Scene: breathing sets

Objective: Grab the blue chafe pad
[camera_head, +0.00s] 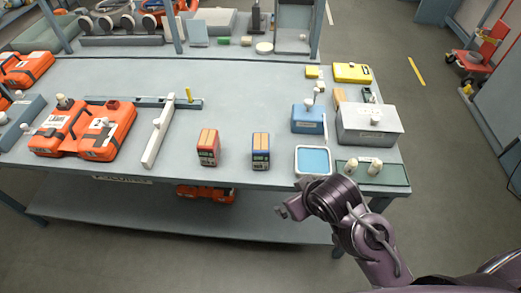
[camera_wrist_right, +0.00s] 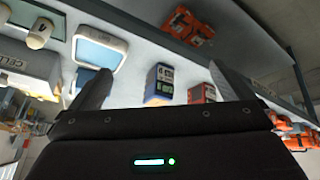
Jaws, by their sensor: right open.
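A flat light-blue square pad with a pale rim (camera_head: 314,161) lies near the front edge of the workbench, right of centre. It also shows at upper left in the right wrist view (camera_wrist_right: 98,50), beyond the left finger. My right gripper (camera_head: 290,208) is in front of the bench edge, apart from the pad, and points left in the head view. In the right wrist view its two fingers (camera_wrist_right: 158,70) are spread wide with nothing held. A blue box with an orange top (camera_wrist_right: 160,82) shows between them in the background. My left gripper is not in view.
On the grey workbench (camera_head: 230,110), the blue box (camera_head: 261,151) and a red box (camera_head: 208,147) stand left of the pad. A green tray (camera_head: 395,174) with white knobs lies right of it. A blue case (camera_head: 307,119) and grey case (camera_head: 368,124) stand behind.

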